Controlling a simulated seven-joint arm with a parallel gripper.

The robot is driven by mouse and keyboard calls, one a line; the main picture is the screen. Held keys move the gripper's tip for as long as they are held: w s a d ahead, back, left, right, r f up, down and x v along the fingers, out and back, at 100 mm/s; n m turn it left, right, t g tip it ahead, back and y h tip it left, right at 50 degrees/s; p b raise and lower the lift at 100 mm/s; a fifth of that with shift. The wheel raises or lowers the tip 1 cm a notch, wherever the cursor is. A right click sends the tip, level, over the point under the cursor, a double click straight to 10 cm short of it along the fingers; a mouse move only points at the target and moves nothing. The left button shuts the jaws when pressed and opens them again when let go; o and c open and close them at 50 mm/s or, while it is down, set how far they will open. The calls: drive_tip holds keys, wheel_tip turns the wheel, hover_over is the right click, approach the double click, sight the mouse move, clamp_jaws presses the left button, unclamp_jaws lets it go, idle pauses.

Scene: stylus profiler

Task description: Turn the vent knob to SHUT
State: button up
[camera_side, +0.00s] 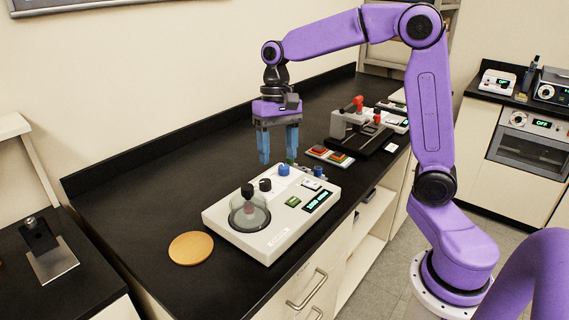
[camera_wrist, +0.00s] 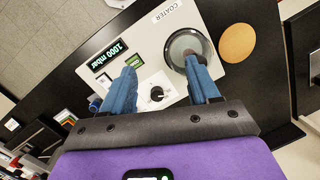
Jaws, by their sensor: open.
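The wrist view shows the black knob (camera_wrist: 157,94) with a white pointer mark on a light plate. I cannot read its labels or tell which knob is the vent. My gripper (camera_side: 278,161) is open and empty, pointing down above the back part of the unit. In the wrist view my gripper (camera_wrist: 161,65) has its blue fingers on either side of the black knob in the picture, apparently above it.
The display (camera_wrist: 108,55) reads 1000 mbar. A green button (camera_side: 293,202) is on the unit. An orange disc (camera_side: 191,248) lies to its left. A pad with coloured buttons (camera_side: 330,156) and a grey-black device with red knobs (camera_side: 357,130) stand behind.

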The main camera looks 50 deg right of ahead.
drive_tip(key=w+d+m+y, duration=0.2)
drive_tip(key=w+d+m, duration=0.5)
drive_tip(key=w+d, duration=0.3)
drive_tip(key=m+t, duration=0.1)
drive_tip(key=m, duration=0.5)
approach(284, 167)
drive_tip(key=shift+y, duration=0.4)
drive_tip(key=x, duration=0.8)
drive_tip(key=shift+d+f, duration=0.2)
drive_tip(key=shift+f, duration=0.3)
drive_tip(key=c, duration=1)
drive_tip(key=shift+c, duration=0.2)
